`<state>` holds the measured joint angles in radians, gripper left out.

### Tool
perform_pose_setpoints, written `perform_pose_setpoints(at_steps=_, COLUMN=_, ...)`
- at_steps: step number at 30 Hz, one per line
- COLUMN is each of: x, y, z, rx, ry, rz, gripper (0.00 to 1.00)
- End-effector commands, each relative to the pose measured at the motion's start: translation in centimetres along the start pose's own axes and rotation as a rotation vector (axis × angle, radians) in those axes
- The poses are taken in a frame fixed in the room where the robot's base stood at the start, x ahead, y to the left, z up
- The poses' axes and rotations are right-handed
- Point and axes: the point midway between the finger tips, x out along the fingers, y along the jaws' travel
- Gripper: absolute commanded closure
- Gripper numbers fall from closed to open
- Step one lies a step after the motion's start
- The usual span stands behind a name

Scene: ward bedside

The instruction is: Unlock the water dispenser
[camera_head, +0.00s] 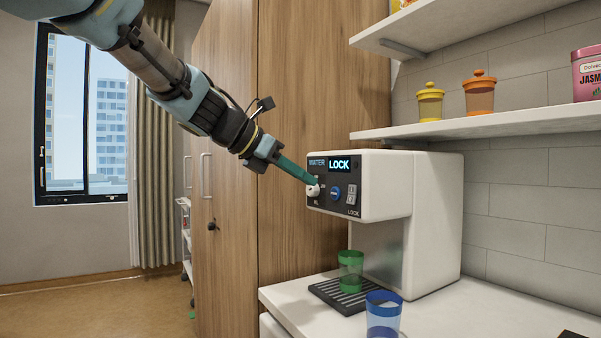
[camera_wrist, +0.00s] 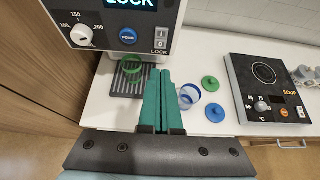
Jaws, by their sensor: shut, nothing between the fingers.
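The white water dispenser (camera_head: 385,185) stands on the counter, its display (camera_head: 340,163) reading LOCK. Its black panel has a white dial knob (camera_head: 313,191), a blue round POUR button (camera_head: 335,192) and a light two-part rocker switch (camera_head: 351,195) with LOCK printed below. In the wrist view the rocker (camera_wrist: 158,50) is marked 1 and 0, right of the POUR button (camera_wrist: 128,37). My gripper (camera_head: 314,181) is shut and empty, its teal fingertips in front of the panel's left part near the knob. In the wrist view the fingertips (camera_wrist: 164,76) appear below the rocker. I cannot tell whether they touch the panel.
A green cup (camera_head: 350,260) stands on the drip tray (camera_head: 338,297) under the spout. A blue cup (camera_head: 383,315) stands in front. A blue lid (camera_wrist: 210,83) and a green lid (camera_wrist: 215,113) lie beside a black cooker (camera_wrist: 235,75). A shelf (camera_head: 480,126) runs above the dispenser.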

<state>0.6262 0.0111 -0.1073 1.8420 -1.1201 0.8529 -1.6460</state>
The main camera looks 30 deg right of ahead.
Motion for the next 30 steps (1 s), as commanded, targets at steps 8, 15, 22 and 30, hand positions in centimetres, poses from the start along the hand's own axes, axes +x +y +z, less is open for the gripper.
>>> perform_pose_setpoints(at_steps=8, x=5.9, y=-0.1, z=0.1, rx=-0.001, ry=0.001, rz=-0.004, gripper=1.0)
perform_pose_setpoints(at_steps=15, x=9.0, y=-0.1, z=1.0, rx=0.001, ry=0.0, rz=-0.002, gripper=1.0)
perform_pose_setpoints(at_steps=22, x=9.9, y=-0.1, z=1.1, rx=0.0, ry=-0.001, rz=-0.001, gripper=1.0)
perform_pose_setpoints(at_steps=30, x=10.0, y=0.0, z=1.1, rx=0.0, ry=0.0, rz=0.0, gripper=1.0)
